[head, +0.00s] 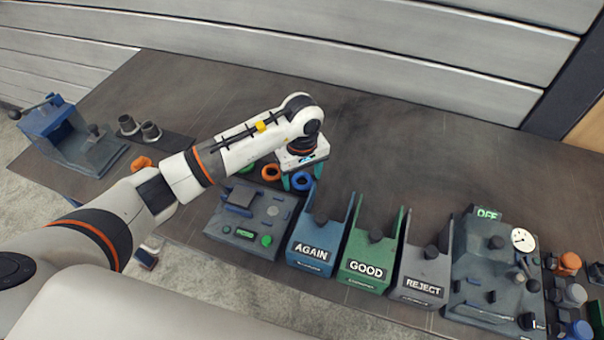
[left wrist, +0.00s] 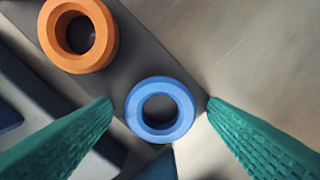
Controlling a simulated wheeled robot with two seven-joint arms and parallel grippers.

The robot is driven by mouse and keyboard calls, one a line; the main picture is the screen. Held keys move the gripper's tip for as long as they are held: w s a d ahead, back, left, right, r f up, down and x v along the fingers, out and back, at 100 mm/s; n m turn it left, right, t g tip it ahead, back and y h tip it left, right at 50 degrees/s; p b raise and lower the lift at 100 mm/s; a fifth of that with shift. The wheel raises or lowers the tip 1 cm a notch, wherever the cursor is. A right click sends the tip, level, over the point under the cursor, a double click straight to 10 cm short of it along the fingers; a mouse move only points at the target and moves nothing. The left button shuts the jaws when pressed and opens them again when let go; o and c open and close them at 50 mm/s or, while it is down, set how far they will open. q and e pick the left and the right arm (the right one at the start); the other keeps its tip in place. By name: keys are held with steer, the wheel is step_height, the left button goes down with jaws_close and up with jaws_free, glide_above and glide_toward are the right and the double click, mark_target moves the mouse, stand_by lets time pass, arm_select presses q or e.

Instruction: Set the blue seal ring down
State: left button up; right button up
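The blue seal ring (head: 303,181) lies flat beside an orange ring (head: 270,172), behind the AGAIN bin. My left gripper (head: 302,180) is above it, pointing down, its green fingers on either side of the ring. In the left wrist view, the blue ring (left wrist: 140,110) sits between the two fingertips (left wrist: 160,101), with a small gap on each side. The fingers are apart and do not appear to touch it. The orange ring (left wrist: 112,30) lies up and left of it there. My right gripper is not in view.
Bins marked AGAIN (head: 312,250), GOOD (head: 366,266) and REJECT (head: 423,285) stand along the front edge. A control panel (head: 225,222) is left of them, a gauge unit (head: 490,285) right. A blue fixture (head: 68,140) stands far left. The table's back right is clear.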

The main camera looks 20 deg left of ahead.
mark_target(302, 180)
arm_select(q)
steer(key=shift+r, duration=0.1)
step_height(302, 180, up, 12)
steer(key=b, duration=0.2)
stand_by(0.3)
steer(key=shift+s, duration=0.1)
stand_by(0.4)
